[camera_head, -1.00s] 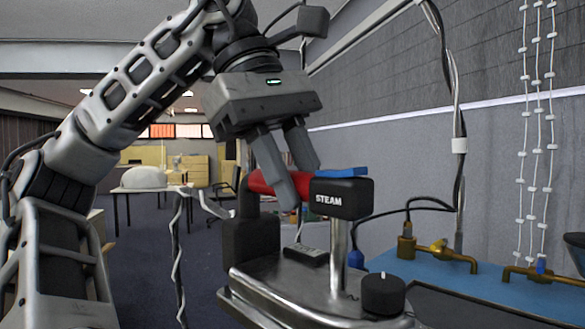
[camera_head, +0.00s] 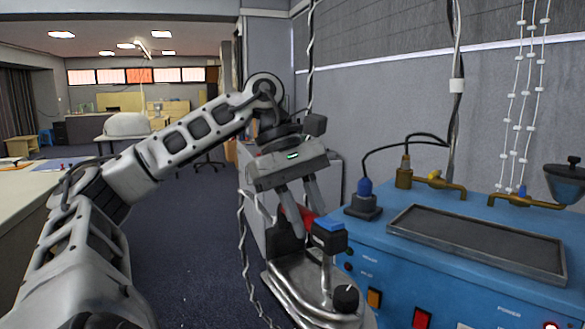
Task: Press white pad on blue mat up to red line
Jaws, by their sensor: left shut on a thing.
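My left gripper (camera_head: 301,205) is shut on the red handle of a metal steam iron (camera_head: 295,285). The iron has a black front block with a blue button, and a black knob. It hangs beside the left front of a blue machine, its soleplate low in the picture and partly cut off. At the far left, a pale table (camera_head: 20,205) carries a small blue patch (camera_head: 66,164) with red bits. It is too small to tell whether this is the mat or line. I cannot make out the white pad. My right gripper is not in view.
The blue machine (camera_head: 385,262) at the right has a dark recessed tray (camera_head: 478,240), brass taps (camera_head: 438,182), a plug with a cable and coloured switches. A hanging cable runs beside the iron. Dark carpet floor (camera_head: 185,240) lies open between the pale table and the machine.

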